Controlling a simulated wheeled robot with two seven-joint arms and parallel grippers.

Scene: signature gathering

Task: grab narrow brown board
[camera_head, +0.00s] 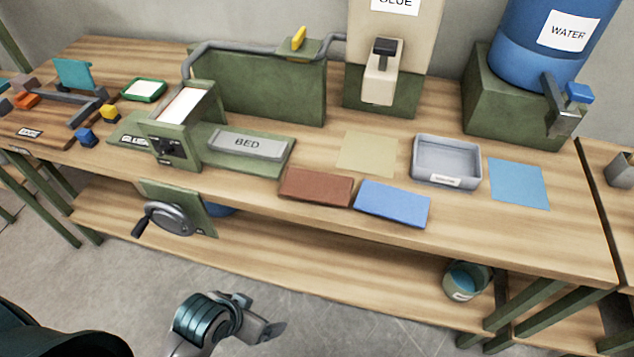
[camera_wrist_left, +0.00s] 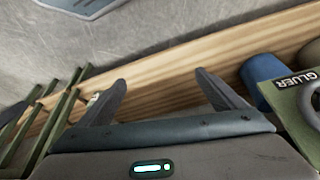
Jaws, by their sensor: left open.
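A reddish-brown board (camera_head: 316,187) lies flat near the front edge of the bench in the head view, left of a blue board (camera_head: 392,204). My left gripper (camera_head: 262,315) is low in front of the bench, over the floor, well apart from the brown board. In the left wrist view the left gripper (camera_wrist_left: 160,82) has its two fingers spread with nothing between them. The brown board does not show in the left wrist view. My right gripper is in neither view.
The gluer (camera_head: 178,145) with its crank (camera_head: 155,218) stands left of the brown board, by the grey BED plate (camera_head: 247,145). A grey tray (camera_head: 446,162) and blue sheet (camera_head: 519,183) lie to the right.

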